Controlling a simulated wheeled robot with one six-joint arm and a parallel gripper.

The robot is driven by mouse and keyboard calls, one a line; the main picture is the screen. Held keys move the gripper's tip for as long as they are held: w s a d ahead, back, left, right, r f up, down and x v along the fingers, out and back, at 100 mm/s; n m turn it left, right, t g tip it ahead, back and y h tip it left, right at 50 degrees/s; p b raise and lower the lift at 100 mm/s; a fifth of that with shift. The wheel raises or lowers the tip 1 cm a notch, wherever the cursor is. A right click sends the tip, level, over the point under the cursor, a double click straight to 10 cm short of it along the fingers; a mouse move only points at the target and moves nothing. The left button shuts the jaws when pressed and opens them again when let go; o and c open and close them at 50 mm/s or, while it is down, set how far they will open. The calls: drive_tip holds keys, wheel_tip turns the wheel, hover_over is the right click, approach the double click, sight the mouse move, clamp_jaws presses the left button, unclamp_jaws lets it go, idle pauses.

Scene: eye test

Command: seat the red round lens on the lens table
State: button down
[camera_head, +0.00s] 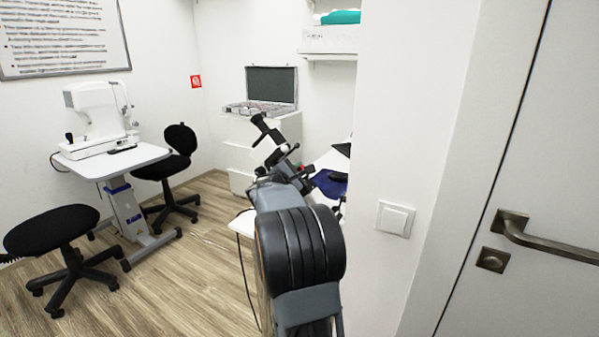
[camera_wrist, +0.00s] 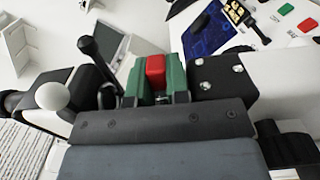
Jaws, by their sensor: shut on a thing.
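My gripper (camera_wrist: 157,72) is shut on a red piece (camera_wrist: 155,70) in the wrist view. The piece sits between two green fingers and shows a rounded block-like face; I cannot tell its full shape. In the wrist view a white table top (camera_wrist: 285,30) lies beyond the gripper at the upper right, apart from the held piece. It bears a dark blue mat (camera_wrist: 205,33), and I cannot tell whether it is the lens table. In the head view my arm hides much of this white table (camera_head: 326,161).
On the white top are a small tray (camera_wrist: 236,12), a green piece (camera_wrist: 286,9) and another red piece (camera_wrist: 306,25). In the head view a wall with a switch (camera_head: 395,219) stands close right of my arm. Stools and an instrument table (camera_head: 140,160) stand left.

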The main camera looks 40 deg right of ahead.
drive_tip(key=shift+w+f, duration=0.1)
drive_tip(key=shift+f, duration=0.5)
drive_tip(key=c, duration=1)
unclamp_jaws()
drive_tip(key=shift+a, duration=0.25)
drive_tip(key=v, duration=0.9)
drive_tip(key=r+v, duration=0.1)
drive_tip(key=v, duration=0.3)
drive_tip(key=shift+a, duration=0.25)
